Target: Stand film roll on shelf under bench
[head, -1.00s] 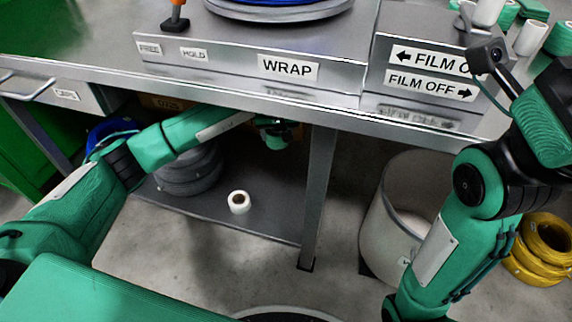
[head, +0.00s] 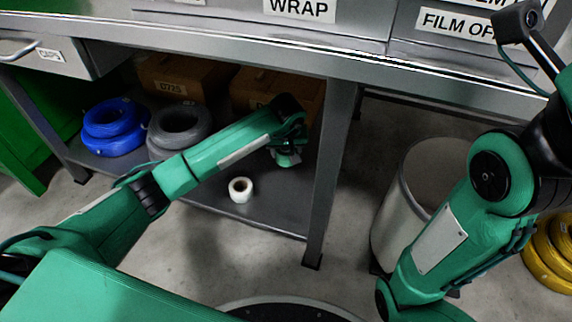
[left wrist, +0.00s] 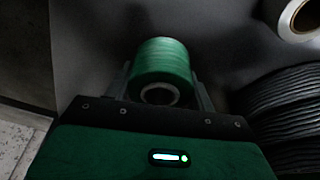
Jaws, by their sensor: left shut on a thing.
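A green film roll (left wrist: 160,62) sits between the two fingers of my left gripper (left wrist: 160,88) in the left wrist view. The gripper is shut on it. In the head view my left gripper (head: 290,142) reaches in under the bench, with the green roll (head: 287,159) at its fingers, low over the shelf (head: 270,212). I cannot tell whether the roll touches the shelf. A white roll (head: 240,190) stands on the shelf, to the left and nearer; it also shows in the left wrist view (left wrist: 287,18). My right gripper is not in view.
Grey cable coils (head: 180,122) and blue coils (head: 113,125) lie on the shelf at the left. Cardboard boxes (head: 180,78) stand behind. A bench leg (head: 325,185) is right of my left gripper. A pale bin (head: 400,210) stands right of it.

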